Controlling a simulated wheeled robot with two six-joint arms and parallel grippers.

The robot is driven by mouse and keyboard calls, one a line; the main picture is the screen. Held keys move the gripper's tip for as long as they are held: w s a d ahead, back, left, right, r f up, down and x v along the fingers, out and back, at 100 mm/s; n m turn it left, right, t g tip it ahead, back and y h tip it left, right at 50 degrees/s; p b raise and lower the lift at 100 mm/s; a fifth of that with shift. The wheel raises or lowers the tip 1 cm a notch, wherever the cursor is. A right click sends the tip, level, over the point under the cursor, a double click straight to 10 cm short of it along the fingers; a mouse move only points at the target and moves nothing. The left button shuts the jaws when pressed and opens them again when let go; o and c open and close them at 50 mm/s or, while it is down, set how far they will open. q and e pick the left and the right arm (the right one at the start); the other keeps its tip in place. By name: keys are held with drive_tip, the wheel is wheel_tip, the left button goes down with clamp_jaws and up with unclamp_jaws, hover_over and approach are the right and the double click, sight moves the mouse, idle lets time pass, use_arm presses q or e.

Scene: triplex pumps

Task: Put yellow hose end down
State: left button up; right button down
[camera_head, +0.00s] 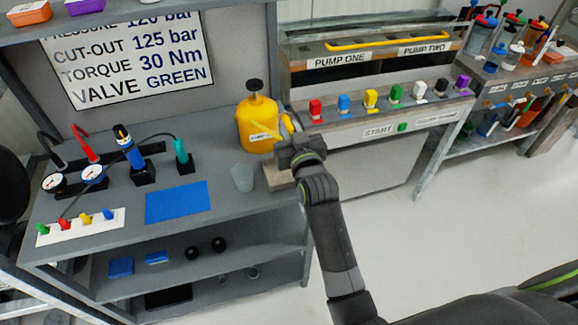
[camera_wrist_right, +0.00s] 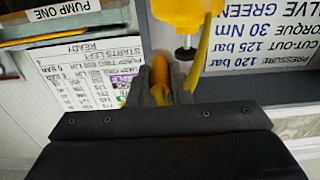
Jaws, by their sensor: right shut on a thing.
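The yellow hose end is an orange-yellow stub (camera_wrist_right: 160,72) between the fingers of my right gripper (camera_wrist_right: 162,88) in the wrist view. The right gripper is shut on it. A yellow strip of hose (camera_wrist_right: 203,50) runs up beside it. In the head view, my right gripper (camera_head: 287,135) is at the right edge of the grey bench, right beside the yellow jug (camera_head: 257,126) with a black cap. A yellow tip (camera_head: 287,121) shows above the gripper. The gripper partly hides what it holds. My left gripper is not in view.
A clear cup (camera_head: 243,177) and a blue mat (camera_head: 178,201) lie on the bench (camera_head: 115,246), left of the gripper. The pump cabinet (camera_head: 375,165) with several coloured valves stands to the right. A light block (camera_head: 276,176) sits just below the gripper.

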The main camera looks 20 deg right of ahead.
hover_over(288, 173)
wheel_tip(288, 173, down, 7)
drive_tip(key=shift+w, duration=0.1)
drive_tip(key=shift+f+b, duration=1.35)
drive_tip(key=shift+f, duration=1)
drive_tip(key=shift+r, duration=0.1)
drive_tip(key=shift+f+b, duration=0.4)
drive_tip(key=shift+f, duration=0.05)
drive_tip(key=c, duration=1.3)
unclamp_jaws()
drive_tip(key=shift+r, duration=0.15)
